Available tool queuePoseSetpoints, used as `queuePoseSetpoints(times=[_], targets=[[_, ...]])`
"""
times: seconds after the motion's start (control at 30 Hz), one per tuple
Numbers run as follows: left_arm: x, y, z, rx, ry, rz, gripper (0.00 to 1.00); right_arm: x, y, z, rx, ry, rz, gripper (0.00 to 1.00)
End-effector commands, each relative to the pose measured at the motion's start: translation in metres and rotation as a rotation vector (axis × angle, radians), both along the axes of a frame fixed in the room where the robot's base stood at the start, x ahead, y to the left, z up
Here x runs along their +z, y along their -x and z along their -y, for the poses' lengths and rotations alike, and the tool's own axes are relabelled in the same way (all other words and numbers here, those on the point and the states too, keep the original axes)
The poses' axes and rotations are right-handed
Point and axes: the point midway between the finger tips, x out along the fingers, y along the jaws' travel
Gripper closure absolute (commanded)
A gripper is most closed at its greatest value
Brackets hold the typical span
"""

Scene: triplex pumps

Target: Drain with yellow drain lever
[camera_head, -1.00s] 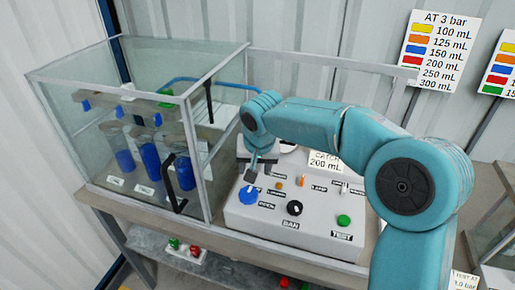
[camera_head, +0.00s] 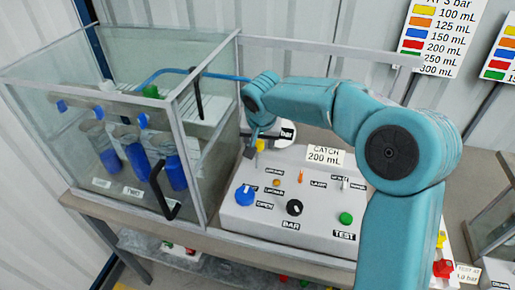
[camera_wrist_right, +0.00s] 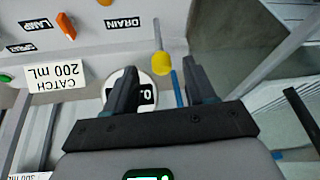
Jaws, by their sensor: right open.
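The yellow drain lever (camera_wrist_right: 161,64) shows in the right wrist view as a yellow knob on a thin stem, below the DRAIN label (camera_wrist_right: 122,23). In the head view its yellow tip (camera_head: 260,145) shows at the back left of the control panel, beside my gripper. My right gripper (camera_head: 257,144) is open above that part of the panel. In the right wrist view its two dark fingers (camera_wrist_right: 160,74) are apart, with the yellow knob appearing between them. I cannot tell whether they touch it. My left gripper is not in view.
The grey panel (camera_head: 238,219) carries a blue OPEN knob (camera_head: 245,195), a black BAR knob (camera_head: 294,207) and a green TEST button (camera_head: 346,218). A round gauge (camera_wrist_right: 146,85) is partly hidden by a finger. A glass case (camera_head: 60,120) with blue-filled cylinders stands left, close to my gripper.

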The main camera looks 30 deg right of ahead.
Motion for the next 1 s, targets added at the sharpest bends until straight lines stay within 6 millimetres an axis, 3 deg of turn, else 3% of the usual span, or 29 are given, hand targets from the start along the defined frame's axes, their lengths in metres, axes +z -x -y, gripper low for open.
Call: queuePoseSetpoints(times=[0.1, 0.3, 0.5, 0.77, 0.93, 1.0], targets=[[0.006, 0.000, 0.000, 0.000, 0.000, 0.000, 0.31, -0.026, -0.010, 0.006, -0.002, -0.001, -0.005, 0.45], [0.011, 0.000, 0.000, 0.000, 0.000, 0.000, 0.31, -0.058, -0.024, 0.013, -0.002, 0.000, -0.003, 0.45], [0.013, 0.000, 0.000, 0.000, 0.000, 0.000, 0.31, -0.071, -0.031, 0.016, -0.001, 0.000, 0.001, 0.45], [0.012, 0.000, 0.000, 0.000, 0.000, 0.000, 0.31, -0.072, -0.032, 0.016, -0.001, 0.001, 0.002, 0.45], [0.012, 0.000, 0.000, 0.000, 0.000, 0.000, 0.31, -0.072, -0.031, 0.016, -0.001, 0.000, 0.001, 1.00], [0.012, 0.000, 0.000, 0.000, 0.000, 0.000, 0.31, -0.072, -0.031, 0.016, -0.001, 0.000, 0.001, 1.00]])
